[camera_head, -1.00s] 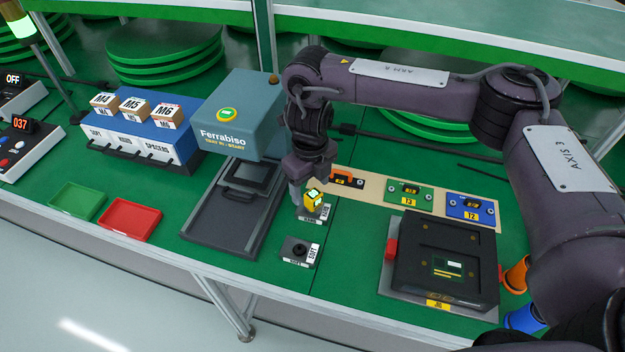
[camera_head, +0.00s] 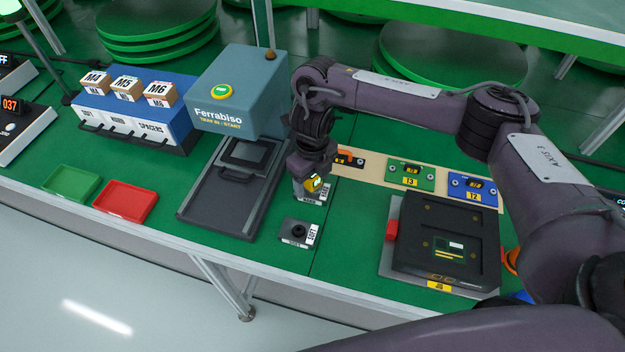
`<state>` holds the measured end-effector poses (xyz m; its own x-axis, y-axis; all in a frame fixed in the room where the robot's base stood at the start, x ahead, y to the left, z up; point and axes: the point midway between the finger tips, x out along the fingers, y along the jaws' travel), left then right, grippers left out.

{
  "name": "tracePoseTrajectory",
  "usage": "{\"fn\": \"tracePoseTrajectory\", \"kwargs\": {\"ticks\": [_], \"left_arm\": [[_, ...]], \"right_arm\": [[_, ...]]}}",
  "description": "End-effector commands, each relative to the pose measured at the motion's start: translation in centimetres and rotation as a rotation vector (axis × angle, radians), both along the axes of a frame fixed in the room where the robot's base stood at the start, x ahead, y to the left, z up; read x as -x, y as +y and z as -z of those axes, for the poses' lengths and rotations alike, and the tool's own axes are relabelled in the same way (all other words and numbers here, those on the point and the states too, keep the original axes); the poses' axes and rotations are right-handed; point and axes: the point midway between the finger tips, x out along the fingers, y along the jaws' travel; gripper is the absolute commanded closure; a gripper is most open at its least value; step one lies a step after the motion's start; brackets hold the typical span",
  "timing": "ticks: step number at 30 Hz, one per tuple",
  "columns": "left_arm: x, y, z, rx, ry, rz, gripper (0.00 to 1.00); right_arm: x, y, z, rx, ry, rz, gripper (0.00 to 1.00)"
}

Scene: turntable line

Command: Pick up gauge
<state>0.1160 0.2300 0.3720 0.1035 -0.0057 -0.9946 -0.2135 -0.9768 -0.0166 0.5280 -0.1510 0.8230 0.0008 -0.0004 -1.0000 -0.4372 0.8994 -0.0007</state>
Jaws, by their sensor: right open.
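The gauge (camera_head: 313,183), a small yellow device with a dark face, sits upright in a grey holder (camera_head: 310,196) with a white label, near the middle of the green table. My right gripper (camera_head: 309,180) points down right at the gauge and hides most of it. Its jaws are open; its fingers are hard to make out, and I cannot tell whether they touch the gauge. My left gripper is not in view.
A grey block (camera_head: 298,232) marked SOFT stands just in front. The Ferrabiso press (camera_head: 238,95) is to the left. A board with coloured plates (camera_head: 411,174) and a black fixture (camera_head: 447,240) are to the right. Green (camera_head: 70,183) and red (camera_head: 126,202) trays lie far left.

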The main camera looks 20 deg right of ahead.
Motion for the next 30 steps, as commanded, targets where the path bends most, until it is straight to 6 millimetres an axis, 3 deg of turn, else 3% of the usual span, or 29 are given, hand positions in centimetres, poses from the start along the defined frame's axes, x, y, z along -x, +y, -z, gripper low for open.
{"fn": "tracePoseTrajectory", "kwargs": {"ticks": [2,15,25,30], "left_arm": [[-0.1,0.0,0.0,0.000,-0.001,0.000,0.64],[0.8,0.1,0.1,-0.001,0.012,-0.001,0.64],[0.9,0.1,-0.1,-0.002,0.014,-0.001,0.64],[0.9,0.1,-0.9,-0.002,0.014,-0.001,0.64]], "right_arm": [[0.0,0.0,0.0,0.000,0.000,0.000,0.36],[0.0,0.0,-0.1,0.000,0.000,0.000,0.94],[-0.1,0.0,-0.7,-0.001,-0.002,-0.001,0.94],[-0.2,0.0,-3.1,0.000,-0.007,-0.002,0.94]]}}
